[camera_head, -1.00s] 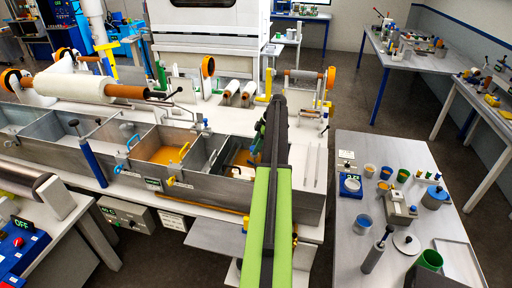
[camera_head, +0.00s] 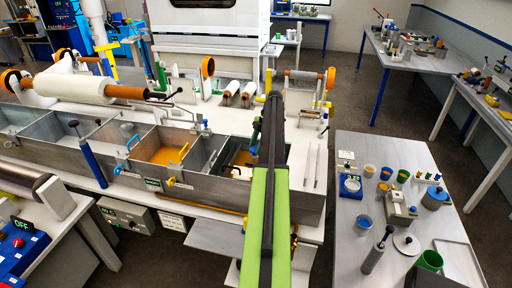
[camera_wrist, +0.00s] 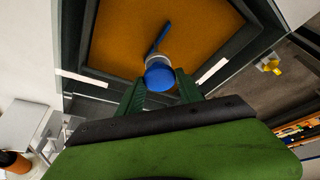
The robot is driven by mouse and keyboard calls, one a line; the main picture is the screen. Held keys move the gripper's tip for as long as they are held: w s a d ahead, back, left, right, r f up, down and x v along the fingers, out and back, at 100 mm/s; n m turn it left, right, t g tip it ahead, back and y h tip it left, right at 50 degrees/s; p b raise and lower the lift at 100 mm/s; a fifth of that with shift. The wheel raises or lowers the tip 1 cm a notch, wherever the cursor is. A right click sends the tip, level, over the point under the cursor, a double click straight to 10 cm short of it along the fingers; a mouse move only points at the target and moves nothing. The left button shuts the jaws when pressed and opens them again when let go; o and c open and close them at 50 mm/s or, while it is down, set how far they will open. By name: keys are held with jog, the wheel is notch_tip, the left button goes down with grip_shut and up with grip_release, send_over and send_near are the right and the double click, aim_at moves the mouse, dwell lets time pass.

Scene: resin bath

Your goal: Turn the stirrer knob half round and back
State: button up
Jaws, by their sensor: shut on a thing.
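The stirrer knob (camera_wrist: 159,77) is a round blue cap on a pale collar in the wrist view. A blue bar (camera_wrist: 161,36) shows beyond it, over orange resin (camera_wrist: 115,40). My gripper (camera_wrist: 160,88) has its two green fingers on either side of the knob and is shut on it. In the head view, the resin bath (camera_head: 225,183) is a grey metal trough with several compartments. My dark and green arm reaches over its right-hand compartment and hides the knob there.
A side table (camera_head: 345,245) on the right holds cups and a scale. Dark floor shows between the benches.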

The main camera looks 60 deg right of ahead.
jog(key=shift+s+a, duration=0.1)
jog(key=o, duration=1.4)
jog(key=shift+c, duration=0.2)
